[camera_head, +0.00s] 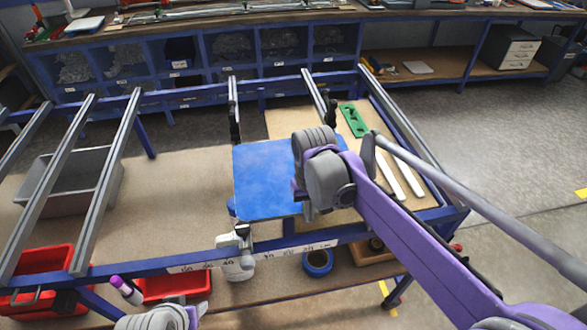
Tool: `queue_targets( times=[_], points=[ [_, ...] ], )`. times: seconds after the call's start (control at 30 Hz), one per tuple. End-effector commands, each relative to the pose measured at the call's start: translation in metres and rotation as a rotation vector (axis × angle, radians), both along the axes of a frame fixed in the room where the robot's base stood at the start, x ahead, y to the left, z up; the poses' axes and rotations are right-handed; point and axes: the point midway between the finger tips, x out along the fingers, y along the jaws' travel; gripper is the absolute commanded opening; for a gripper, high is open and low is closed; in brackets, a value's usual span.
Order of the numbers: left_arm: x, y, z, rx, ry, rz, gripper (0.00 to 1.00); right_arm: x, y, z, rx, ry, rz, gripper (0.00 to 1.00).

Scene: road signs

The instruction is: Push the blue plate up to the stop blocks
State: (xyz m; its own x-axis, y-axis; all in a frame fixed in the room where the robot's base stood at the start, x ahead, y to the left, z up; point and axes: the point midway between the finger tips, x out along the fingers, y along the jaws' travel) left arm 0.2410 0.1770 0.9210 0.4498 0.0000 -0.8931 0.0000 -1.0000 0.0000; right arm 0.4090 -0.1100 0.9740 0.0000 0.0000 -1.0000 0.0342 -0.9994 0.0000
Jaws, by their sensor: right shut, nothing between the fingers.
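The blue plate (265,180) lies flat across the rails of the blue frame, near the middle of the head view. Its right part is hidden behind my right wrist. My right gripper (303,196) is over the right side of the plate; its fingertips are mostly hidden by the wrist, and it is shut with nothing in it. I cannot tell whether it touches the plate. Small dark blocks, seemingly the stop blocks, stand on the rails at the far side: a left one (235,131) close to the plate's far left corner and a right one (332,110).
A green plate (353,121) and pale strips (408,178) lie on a board at the right. A scale strip (203,265) runs along the frame's front bar. Below are red bins (40,262), a grey bin (62,202) and a blue tape roll (317,261).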

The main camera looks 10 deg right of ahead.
Motion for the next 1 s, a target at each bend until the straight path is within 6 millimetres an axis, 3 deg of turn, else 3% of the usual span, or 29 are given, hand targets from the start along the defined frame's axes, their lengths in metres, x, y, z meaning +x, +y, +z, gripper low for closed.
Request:
queue_targets(
  times=[1.0],
  points=[
    [0.001, 0.0, 0.003, 0.0, -0.002, 0.0, 0.5, 0.036, 0.001, 0.0, 0.0, -0.001, 0.0, 0.0]
  ],
)
